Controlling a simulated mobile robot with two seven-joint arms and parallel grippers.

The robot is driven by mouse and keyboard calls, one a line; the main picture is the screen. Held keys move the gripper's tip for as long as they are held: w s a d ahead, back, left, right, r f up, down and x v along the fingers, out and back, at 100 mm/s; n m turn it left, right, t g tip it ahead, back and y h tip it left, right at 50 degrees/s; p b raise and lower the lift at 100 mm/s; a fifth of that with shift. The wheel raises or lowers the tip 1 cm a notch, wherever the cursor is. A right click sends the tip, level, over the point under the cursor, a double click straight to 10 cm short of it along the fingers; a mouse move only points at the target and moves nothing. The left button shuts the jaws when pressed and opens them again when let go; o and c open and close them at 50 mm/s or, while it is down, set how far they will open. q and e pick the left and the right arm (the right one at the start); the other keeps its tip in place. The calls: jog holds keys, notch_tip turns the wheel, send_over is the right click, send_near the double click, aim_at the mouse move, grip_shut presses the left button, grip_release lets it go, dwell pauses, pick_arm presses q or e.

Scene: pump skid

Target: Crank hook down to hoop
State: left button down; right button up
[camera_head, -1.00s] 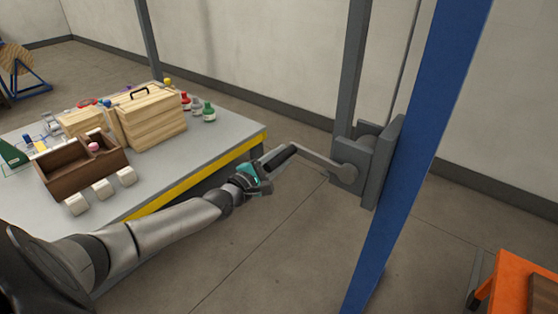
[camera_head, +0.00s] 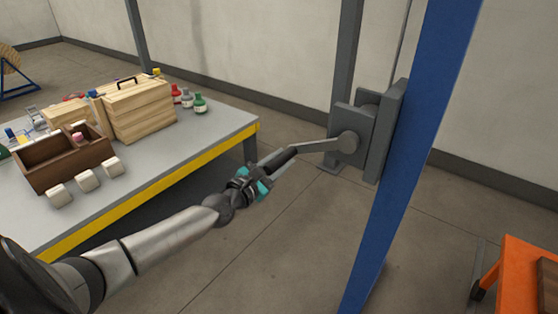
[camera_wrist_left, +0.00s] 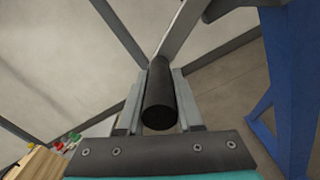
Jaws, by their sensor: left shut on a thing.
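The crank (camera_head: 318,147) is a grey arm with a black handle grip, joined to a grey winch housing (camera_head: 362,135) on the post. My left gripper (camera_head: 277,164) is shut on the black crank handle. In the left wrist view the handle (camera_wrist_left: 159,98) sits between the two fingers of the gripper (camera_wrist_left: 160,105), its round end facing the camera. The crank arm slants slightly up from the handle to the housing. A thin cable (camera_head: 407,40) runs up from the winch. The hook and the hoop are not in view. My right gripper is not in view.
A grey table (camera_head: 190,160) with a yellow edge stands at left, bearing a wooden box (camera_head: 135,108), a brown tray (camera_head: 62,172) and several bottles. A blue post (camera_head: 415,150) stands right of the winch. An orange stand (camera_head: 522,275) is at lower right. Floor beneath the crank is clear.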

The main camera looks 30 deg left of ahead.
pick_arm(q)
jog(key=shift+d+f, duration=0.1)
jog(key=c, duration=0.6)
grip_release()
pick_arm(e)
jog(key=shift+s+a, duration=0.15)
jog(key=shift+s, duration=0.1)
pick_arm(q)
jog(key=shift+s+a+p, duration=0.2)
jog(key=shift+s+p, duration=0.1)
jog(key=shift+s, duration=2.25)
jog(key=shift+s+a+p, duration=0.2)
jog(key=shift+s+p, duration=0.1)
jog(key=shift+s, duration=2.2)
jog(key=shift+s+a+p, duration=0.2)
jog(key=shift+s+p, duration=0.1)
jog(key=shift+s, duration=2.25)
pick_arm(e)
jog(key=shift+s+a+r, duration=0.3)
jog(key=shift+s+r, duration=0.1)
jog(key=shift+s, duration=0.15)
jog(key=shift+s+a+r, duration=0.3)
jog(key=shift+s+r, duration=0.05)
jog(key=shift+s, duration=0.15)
